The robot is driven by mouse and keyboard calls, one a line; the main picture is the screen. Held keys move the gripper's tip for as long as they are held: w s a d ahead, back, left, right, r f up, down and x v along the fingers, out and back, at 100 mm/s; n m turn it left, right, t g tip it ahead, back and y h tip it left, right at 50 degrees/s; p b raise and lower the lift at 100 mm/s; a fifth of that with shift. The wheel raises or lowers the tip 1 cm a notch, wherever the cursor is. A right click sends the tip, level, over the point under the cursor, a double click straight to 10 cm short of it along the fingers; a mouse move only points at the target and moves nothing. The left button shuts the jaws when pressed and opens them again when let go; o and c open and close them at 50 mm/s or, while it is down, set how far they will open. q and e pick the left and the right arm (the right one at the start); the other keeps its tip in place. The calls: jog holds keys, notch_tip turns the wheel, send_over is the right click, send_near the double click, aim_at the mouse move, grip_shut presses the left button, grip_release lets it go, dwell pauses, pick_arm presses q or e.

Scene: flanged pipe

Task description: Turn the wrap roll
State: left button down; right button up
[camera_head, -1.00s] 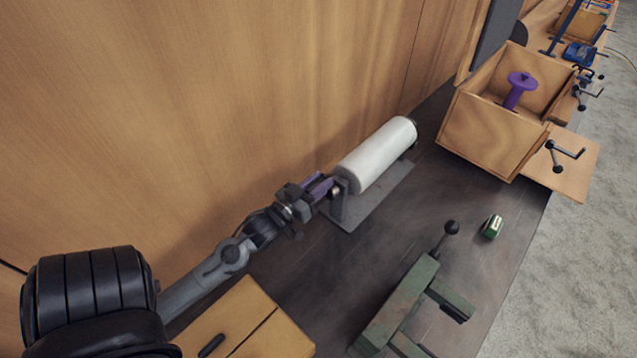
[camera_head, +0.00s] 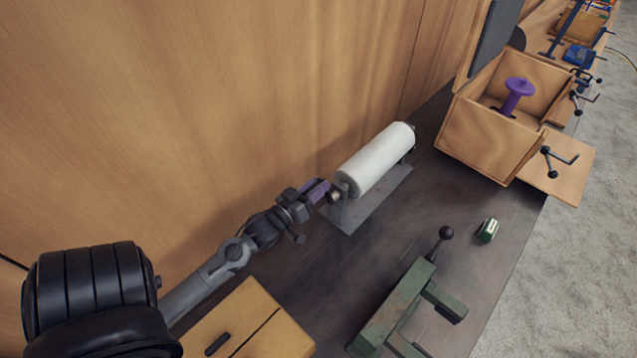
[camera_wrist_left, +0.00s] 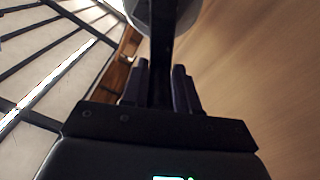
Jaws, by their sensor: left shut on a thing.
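The white wrap roll (camera_head: 376,160) lies on its side on a grey stand (camera_head: 368,208) on the dark bench, close to the wooden wall. My left gripper (camera_head: 322,190) is at the roll's near end. It is shut on a dark bar (camera_wrist_left: 161,50) at that end; I cannot tell whether this is a handle or part of the stand. In the left wrist view the bar runs up between the fingers (camera_wrist_left: 160,88) towards the pale roll (camera_wrist_left: 183,12) at the top edge. My right gripper is not in view.
A green vise-like tool (camera_head: 400,308) and a small green object (camera_head: 487,230) lie on the bench to the right. An open wooden box (camera_head: 490,138) with a purple spool (camera_head: 516,95) stands at the back right. The wooden wall (camera_head: 200,110) is close behind my left arm.

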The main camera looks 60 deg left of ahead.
pick_arm(q)
jog(key=shift+s+a+f+n+p, duration=0.2)
jog(key=shift+a+f+n+p, duration=0.4)
jog(key=shift+n+p, duration=0.45)
jog(key=shift+s+a+f+n+p, duration=0.2)
jog(key=shift+a+f+n+p, duration=0.3)
jog(key=shift+n+p, duration=0.55)
jog(key=shift+f, duration=0.1)
jog(key=c, duration=1.3)
grip_release()
jog(key=o, duration=0.3)
jog(key=shift+o, duration=0.2)
jog(key=shift+d+r, duration=0.1)
jog(key=shift+r, duration=0.1)
